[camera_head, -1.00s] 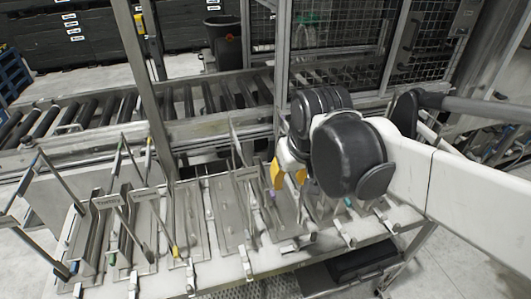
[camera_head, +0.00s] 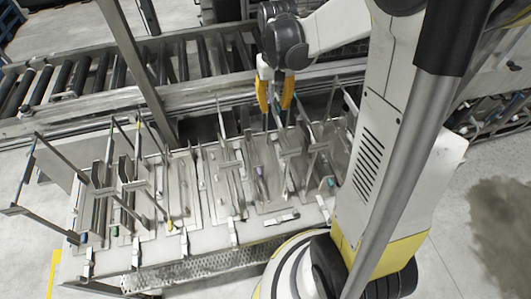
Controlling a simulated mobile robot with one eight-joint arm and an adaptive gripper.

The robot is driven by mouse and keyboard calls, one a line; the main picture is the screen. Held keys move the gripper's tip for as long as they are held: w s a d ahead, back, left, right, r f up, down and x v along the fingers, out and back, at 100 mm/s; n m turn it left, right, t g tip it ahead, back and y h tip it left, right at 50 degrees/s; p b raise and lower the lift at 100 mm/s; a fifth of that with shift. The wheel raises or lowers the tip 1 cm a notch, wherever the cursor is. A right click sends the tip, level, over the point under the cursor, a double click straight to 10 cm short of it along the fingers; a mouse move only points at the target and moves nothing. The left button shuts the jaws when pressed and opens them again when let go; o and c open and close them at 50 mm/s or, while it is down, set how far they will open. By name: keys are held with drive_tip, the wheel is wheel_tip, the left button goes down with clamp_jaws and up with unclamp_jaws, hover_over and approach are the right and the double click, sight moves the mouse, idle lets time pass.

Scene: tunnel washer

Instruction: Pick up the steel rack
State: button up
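Several steel racks stand in a row on a long white-topped bench, each with a flat grey base plate and upright bars. One steel rack (camera_head: 262,175) stands at the right-middle of the row, with another (camera_head: 222,185) to its left. My gripper (camera_head: 274,105) has yellow fingers pointing down over the back edge of the bench, at the upper end of the racks right of the middle. The fingers are apart with a gap between them. A thin rack bar shows just below the fingertips; I cannot tell whether it lies between them. No rack is seen lifted.
The white bench (camera_head: 205,250) has small clamps along its front edge. A roller conveyor (camera_head: 100,75) runs behind it, with a steel post (camera_head: 135,70) between. Racks with tilted bars crowd the left end. Open floor (camera_head: 480,200) lies at right.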

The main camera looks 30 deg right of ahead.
sight(277, 114)
drive_tip(key=f, duration=0.5)
drive_tip(key=shift+s+d, duration=0.25)
drive_tip(key=shift+d, duration=0.05)
clamp_jaws()
